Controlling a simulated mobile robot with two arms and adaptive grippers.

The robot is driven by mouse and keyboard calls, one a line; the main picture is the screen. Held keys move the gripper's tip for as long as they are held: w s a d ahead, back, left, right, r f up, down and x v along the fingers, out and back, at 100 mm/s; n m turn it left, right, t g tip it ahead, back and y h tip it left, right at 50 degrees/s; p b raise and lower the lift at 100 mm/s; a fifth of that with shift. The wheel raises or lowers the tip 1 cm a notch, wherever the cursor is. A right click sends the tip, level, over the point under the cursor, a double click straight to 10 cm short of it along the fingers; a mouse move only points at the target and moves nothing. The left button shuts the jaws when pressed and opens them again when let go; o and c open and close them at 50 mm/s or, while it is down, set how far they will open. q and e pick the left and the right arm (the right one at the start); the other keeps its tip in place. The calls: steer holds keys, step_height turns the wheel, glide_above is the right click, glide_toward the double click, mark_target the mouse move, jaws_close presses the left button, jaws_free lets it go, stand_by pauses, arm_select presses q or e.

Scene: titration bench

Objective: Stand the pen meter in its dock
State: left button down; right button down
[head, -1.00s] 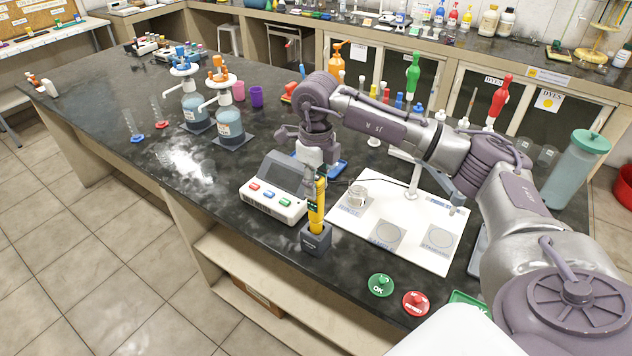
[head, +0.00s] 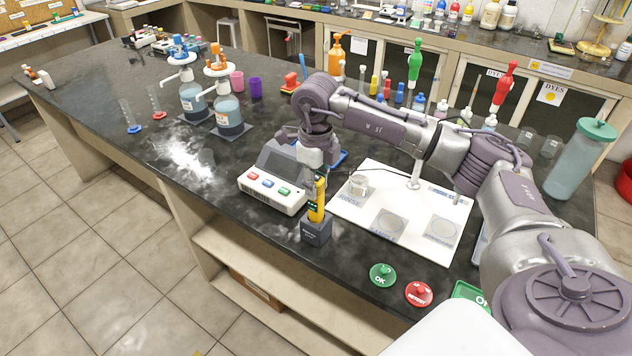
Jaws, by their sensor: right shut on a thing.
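The yellow pen meter (head: 316,207) stands upright with its lower end in the dark grey dock (head: 316,232), near the bench's front edge. How deep it sits inside the dock is hidden by the dock's walls. My right gripper (head: 316,174) is above the dock, shut on the dark upper part of the pen meter. My left gripper is not in view.
A white meter box with coloured buttons (head: 271,188) stands left of the dock. A white board (head: 405,222) with a beaker (head: 358,186) lies to the right. Green (head: 382,275) and red (head: 419,293) knobs stand in front. Dispenser bottles (head: 228,110) stand farther back.

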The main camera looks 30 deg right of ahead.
steer(key=shift+f+b, duration=0.7)
steer(key=shift+f, duration=0.4)
steer(key=shift+c, duration=1.3)
jaws_free()
steer(key=shift+r+p, duration=1.95)
steer(key=shift+r, duration=1.15)
